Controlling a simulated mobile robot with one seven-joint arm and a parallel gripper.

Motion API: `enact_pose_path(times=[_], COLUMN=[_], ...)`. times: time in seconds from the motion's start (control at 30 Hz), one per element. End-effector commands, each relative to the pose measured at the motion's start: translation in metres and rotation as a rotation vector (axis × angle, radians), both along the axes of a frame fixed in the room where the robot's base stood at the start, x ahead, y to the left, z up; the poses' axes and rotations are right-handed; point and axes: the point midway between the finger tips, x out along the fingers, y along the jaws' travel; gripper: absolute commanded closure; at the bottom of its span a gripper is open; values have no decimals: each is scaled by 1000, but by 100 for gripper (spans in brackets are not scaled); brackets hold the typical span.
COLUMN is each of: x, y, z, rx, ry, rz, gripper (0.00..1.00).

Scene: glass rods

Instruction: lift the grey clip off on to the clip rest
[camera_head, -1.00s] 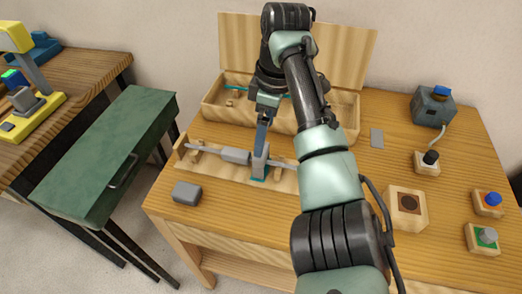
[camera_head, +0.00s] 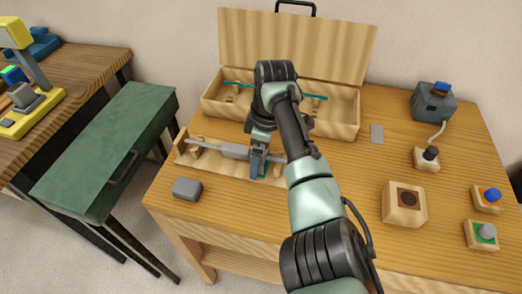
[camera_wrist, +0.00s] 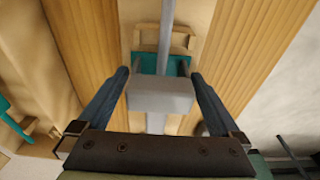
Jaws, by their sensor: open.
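The grey clip (camera_wrist: 160,95) is a block on the thin grey rod (camera_wrist: 165,28) in the wrist view. My gripper (camera_wrist: 160,74) is open, with one finger on each side of the clip and a visible gap on both sides. In the head view my gripper (camera_head: 259,170) is low over the wooden rod stand (camera_head: 215,166) and hides most of the clip. A thicker grey sleeve (camera_head: 236,151) sits on the rod to its left. A flat grey plate (camera_head: 377,133) lies on the table at right; I cannot tell whether it is the clip rest.
An open wooden box (camera_head: 330,118) with a teal rod stands behind. A loose grey block (camera_head: 187,189) lies at front left. The table between is clear.

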Motion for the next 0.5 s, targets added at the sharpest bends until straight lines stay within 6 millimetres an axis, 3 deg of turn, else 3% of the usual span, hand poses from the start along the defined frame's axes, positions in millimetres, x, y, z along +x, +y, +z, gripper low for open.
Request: enact_pose_path(times=[0.03,0.4,0.47,0.5], x=[0,0,0,0], y=[0,0,0,0], z=[0,1,1,1], rx=[0,0,0,0], ry=[0,0,0,0], rz=[0,0,0,0], gripper=[0,67,77,77])
